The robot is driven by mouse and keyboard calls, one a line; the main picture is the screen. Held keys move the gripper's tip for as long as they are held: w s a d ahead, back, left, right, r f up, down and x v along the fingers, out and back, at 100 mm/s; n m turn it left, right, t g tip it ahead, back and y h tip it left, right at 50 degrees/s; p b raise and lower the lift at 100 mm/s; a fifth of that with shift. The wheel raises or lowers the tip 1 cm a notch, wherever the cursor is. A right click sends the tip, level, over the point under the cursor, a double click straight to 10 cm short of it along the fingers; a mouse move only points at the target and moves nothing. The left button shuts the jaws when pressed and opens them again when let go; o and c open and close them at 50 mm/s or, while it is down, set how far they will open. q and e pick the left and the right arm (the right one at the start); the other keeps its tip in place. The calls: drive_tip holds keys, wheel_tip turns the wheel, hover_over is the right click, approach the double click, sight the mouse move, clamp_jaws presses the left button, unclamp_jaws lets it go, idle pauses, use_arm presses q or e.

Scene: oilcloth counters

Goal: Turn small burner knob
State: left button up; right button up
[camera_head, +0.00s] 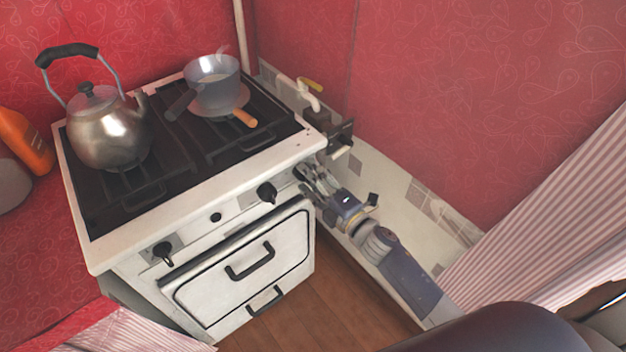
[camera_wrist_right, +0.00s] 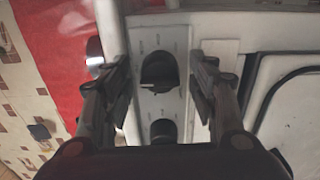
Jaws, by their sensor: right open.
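The white stove (camera_head: 215,238) has black knobs along its front panel, one at the left (camera_head: 163,252) and one right of the middle (camera_head: 267,192). My right gripper (camera_head: 303,180) is at the panel's right end, where it partly hides what is there. In the right wrist view, the open fingers (camera_wrist_right: 163,82) stand on either side of a dark knob (camera_wrist_right: 160,70), with a gap on both sides. A second dark knob (camera_wrist_right: 163,130) shows below it, closer to the palm. I cannot tell which knob is for the small burner. My left gripper is out of view.
A steel kettle (camera_head: 108,132) and a grey pot (camera_head: 213,84) stand on the stove top. The oven door with its black handle (camera_head: 250,261) lies below the panel.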

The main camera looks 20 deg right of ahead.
drive_tip(key=v, duration=1.2)
idle(0.3)
drive_tip(key=s+d+f+m+g+h, duration=0.1)
drive_tip(key=s+f+m+g+h, duration=0.2)
drive_tip(key=f, duration=0.6)
drive_tip(key=s+d+f+m+g+p, duration=0.15)
drive_tip(key=f+m, duration=0.25)
drive_tip(key=f, duration=0.5)
drive_tip(key=s+d+f+m+g+h, duration=0.15)
drive_tip(key=s+f+m, duration=0.25)
drive_tip(key=f, duration=0.5)
drive_tip(key=s+f+m+g, duration=0.2)
drive_tip(key=s+f, duration=0.4)
drive_tip(key=s, duration=0.3)
drive_tip(key=s+a+f+m+g+h, duration=0.1)
drive_tip(key=s+f+m+g, duration=0.2)
drive_tip(key=s+f, duration=0.3)
drive_tip(key=s+a+f+m+g, duration=0.1)
drive_tip(key=s+f+m+g, duration=0.2)
drive_tip(key=s, duration=1)
wheel_tip(320, 180, down, 4)
drive_tip(key=shift+s+r+g+h+p, duration=0.15)
drive_tip(key=shift+s+g+h+p, duration=0.25)
drive_tip(key=shift+g, duration=0.4)
